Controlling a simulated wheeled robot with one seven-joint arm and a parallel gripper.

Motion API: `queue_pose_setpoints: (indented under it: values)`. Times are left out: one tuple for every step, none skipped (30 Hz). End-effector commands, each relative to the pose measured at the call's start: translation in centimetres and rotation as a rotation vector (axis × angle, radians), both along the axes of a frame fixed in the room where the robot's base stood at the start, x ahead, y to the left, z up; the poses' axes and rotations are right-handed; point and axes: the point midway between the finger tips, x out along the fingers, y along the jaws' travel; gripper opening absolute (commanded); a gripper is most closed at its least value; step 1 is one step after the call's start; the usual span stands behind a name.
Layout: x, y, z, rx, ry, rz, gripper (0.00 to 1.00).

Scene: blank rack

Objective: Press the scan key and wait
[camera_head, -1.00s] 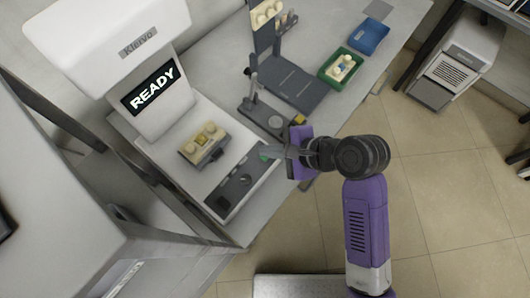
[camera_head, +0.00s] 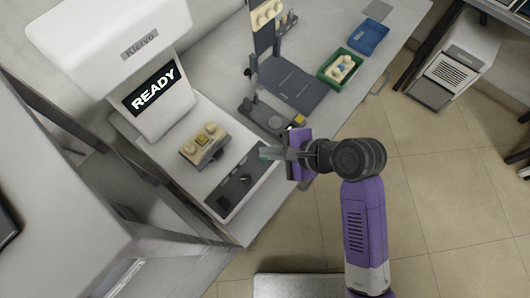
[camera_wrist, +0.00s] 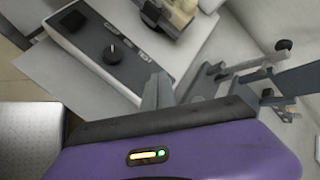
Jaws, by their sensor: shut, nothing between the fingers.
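The white Klervo scanner (camera_head: 108,50) stands at the upper left. Its dark screen (camera_head: 152,88) reads READY. A grey block with yellowish studs (camera_head: 205,144) sits on its white bed. A dark control panel (camera_head: 228,190) with a round knob runs along the bed's front edge; it also shows in the wrist view (camera_wrist: 120,62). My gripper (camera_head: 268,153) is shut and empty, its fingertips at the panel's far right end. In the wrist view my gripper (camera_wrist: 157,92) is over that same end. The key there is hidden by the fingers, so contact cannot be told.
Right of the scanner, a dark stand with a flat plate (camera_head: 290,85) is close to my gripper. A green tray (camera_head: 328,76) holding a studded part and a blue tray (camera_head: 369,37) lie farther back. Tiled floor is open at the right.

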Motion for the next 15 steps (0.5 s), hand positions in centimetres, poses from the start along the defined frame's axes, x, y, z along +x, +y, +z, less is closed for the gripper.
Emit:
queue_pose_setpoints:
  values:
    - [0.0, 0.0, -0.02, 0.0, 0.0, 0.0, 0.0]
    - [0.0, 0.0, -0.04, 0.0, 0.0, 0.0, 0.0]
    - [0.0, 0.0, -0.08, 0.0, 0.0, 0.0, 0.0]
    - [-0.01, 0.0, -0.1, 0.0, 0.0, 0.0, 0.0]
    - [-0.01, -0.01, -0.14, 0.0, 0.0, 0.0, 0.0]
    - [-0.01, 0.0, -0.18, 0.0, 0.0, 0.0, 0.0]
    - [-0.02, 0.0, -0.21, 0.0, 0.001, 0.0, 0.0]
    - [-0.02, 0.0, -0.25, 0.0, 0.001, 0.0, 0.0]
    - [-0.01, 0.0, -0.29, 0.0, 0.001, 0.0, 0.0]
    - [-0.02, 0.01, -0.32, 0.0, 0.001, 0.0, 0.0]
    - [-0.01, 0.0, -0.35, 0.0, 0.001, 0.0, 0.0]
    - [-0.02, 0.0, -0.4, 0.0, 0.001, 0.0, 0.0]
    - [-0.02, 0.0, -0.43, 0.0, 0.001, 0.0, 0.0]
    - [-0.02, 0.0, -0.45, 0.0, 0.001, 0.0, 0.0]
    - [-0.02, 0.0, -0.5, 0.0, 0.001, 0.0, 0.0]
